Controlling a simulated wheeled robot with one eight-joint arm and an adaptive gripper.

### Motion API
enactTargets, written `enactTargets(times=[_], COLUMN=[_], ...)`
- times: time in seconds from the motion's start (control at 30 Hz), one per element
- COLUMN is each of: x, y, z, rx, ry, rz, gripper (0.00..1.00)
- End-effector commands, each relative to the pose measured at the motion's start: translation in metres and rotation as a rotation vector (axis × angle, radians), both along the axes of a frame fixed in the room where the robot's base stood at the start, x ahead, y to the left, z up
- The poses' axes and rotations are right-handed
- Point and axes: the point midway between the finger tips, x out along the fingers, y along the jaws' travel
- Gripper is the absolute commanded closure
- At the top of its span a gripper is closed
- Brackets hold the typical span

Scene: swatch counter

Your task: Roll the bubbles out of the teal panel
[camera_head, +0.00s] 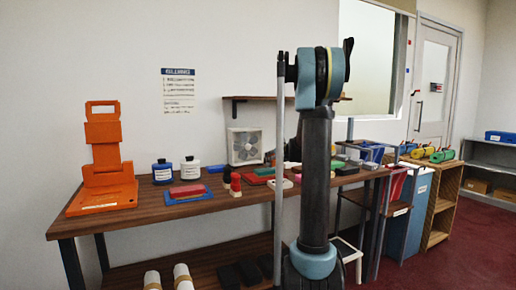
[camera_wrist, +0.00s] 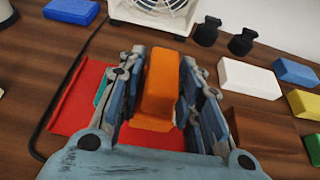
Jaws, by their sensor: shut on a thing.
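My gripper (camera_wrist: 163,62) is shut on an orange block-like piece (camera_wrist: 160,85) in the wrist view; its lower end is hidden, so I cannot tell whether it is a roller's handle. A red mat (camera_wrist: 75,105) lies beneath the gripper. A teal sliver (camera_wrist: 103,88), likely the teal panel's edge, shows on the mat by the left finger. The rest of it is hidden by my gripper. I cannot see any bubbles. In the head view my arm hides much of the work area, and the red mat (camera_head: 256,180) shows left of it.
A fan (camera_head: 244,146) stands at the counter's back. An orange stand (camera_head: 103,150), bottles (camera_head: 162,172) and a blue tray (camera_head: 178,199) are to the left.

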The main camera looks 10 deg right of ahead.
Motion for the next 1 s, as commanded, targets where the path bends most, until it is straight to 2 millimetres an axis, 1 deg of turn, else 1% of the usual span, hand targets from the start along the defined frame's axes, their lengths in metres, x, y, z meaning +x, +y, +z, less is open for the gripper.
enactTargets(times=[0.07, 0.2, 0.6, 0.77, 1.0], x=[-0.001, -0.001, -0.001, -0.001, -0.001], y=[0.005, 0.006, 0.005, 0.003, 0.0], z=[0.006, 0.019, 0.052, 0.057, 0.057], rx=[0.0, 0.0, 0.0, 0.0, 0.0], ry=[0.0, 0.0, 0.0, 0.0, 0.0], rz=[0.005, 0.007, 0.004, 0.003, 0.0], gripper=[1.0, 1.0, 1.0, 1.0, 1.0])
